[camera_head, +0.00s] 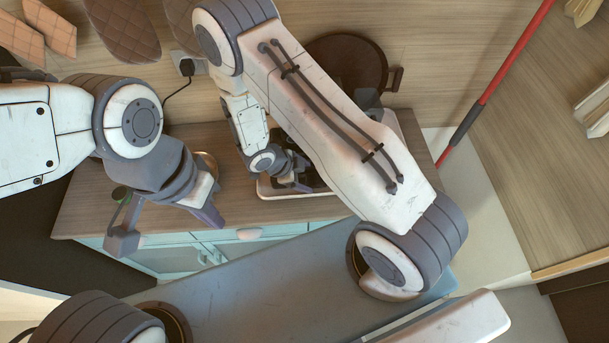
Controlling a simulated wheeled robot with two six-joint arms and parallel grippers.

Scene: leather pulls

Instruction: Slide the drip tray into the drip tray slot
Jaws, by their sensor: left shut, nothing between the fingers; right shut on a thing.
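My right gripper (300,183) is shut at the white-rimmed base of a machine (275,190) on the wooden counter. It holds a dark piece (318,178), which looks like the drip tray; my own arm and gripper hide most of it. I cannot tell how the piece sits relative to the slot, which is also hidden. My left gripper (210,213) is shut and empty, over the front left part of the counter and apart from the machine.
The wooden counter (85,190) has light blue doors below. A round brown pan-like thing (350,62) stands behind the machine. A socket with a black cable (187,67) is on the back wall, and quilted mitts (122,25) hang there. A red pole (510,60) leans at the right.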

